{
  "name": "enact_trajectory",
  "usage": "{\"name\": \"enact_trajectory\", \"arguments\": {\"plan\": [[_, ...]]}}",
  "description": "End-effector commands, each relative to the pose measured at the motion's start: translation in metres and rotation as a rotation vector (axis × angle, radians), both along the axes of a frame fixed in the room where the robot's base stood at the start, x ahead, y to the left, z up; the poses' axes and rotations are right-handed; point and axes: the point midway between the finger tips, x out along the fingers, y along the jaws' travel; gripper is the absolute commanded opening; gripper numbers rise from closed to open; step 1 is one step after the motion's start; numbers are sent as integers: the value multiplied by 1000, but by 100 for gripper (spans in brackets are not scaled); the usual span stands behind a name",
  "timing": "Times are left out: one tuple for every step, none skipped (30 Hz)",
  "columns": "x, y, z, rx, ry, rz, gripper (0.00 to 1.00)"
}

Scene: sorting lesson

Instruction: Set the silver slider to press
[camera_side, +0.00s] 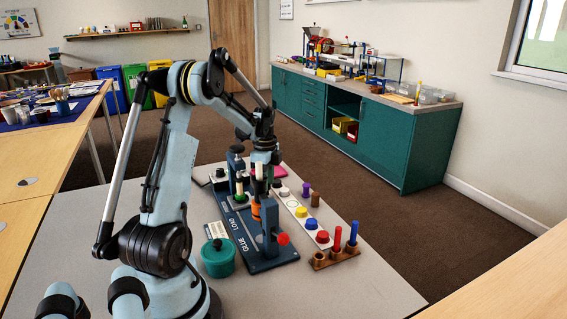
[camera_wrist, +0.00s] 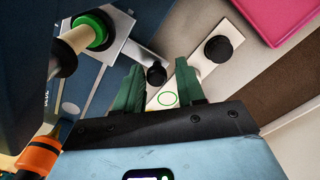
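The silver slider (camera_wrist: 137,54) shows in the wrist view as a metal bar reaching out from the blue press board, with a black knob (camera_wrist: 156,74) at its end. My gripper (camera_wrist: 160,70) is open, its two green fingers apart with the knob showing between their tips. I cannot tell whether either finger touches it. In the side view the dark blue board (camera_side: 249,243) reads GLUE and LOAD, and my arm stands over it. The slider is hidden or too small there. I see no readable "press" mark in either view.
A white strip (camera_side: 302,213) with coloured knobs lies right of the board; its black knob also shows in the wrist view (camera_wrist: 217,48). A green pot (camera_side: 218,260) stands at the front left, a brown peg rack (camera_side: 335,257) at the right. A pink item (camera_wrist: 285,15) lies behind.

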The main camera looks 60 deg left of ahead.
Motion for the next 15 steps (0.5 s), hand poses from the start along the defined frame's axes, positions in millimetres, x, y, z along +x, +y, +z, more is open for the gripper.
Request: {"name": "enact_trajectory", "arguments": {"plan": [[0, 0, 0, -1, 0, 0, 47], [0, -1, 0, -2, 1, -1, 51], [0, -1, 0, -3, 0, -1, 51], [0, -1, 0, -4, 1, -1, 51], [0, -1, 0, -4, 1, -1, 51], [0, -2, 0, -4, 1, -1, 51], [0, -2, 0, -4, 1, -2, 51], [0, -2, 0, -5, 1, -2, 51], [0, -2, 0, -5, 1, -2, 51], [0, -2, 0, -5, 1, -2, 51], [0, -2, 1, -6, 1, -2, 51], [0, -2, 2, -6, 1, -2, 51], [0, -2, 4, -6, 1, -2, 51], [0, -2, 7, -6, 1, -2, 51], [0, -2, 11, -6, 1, -2, 51]]}}
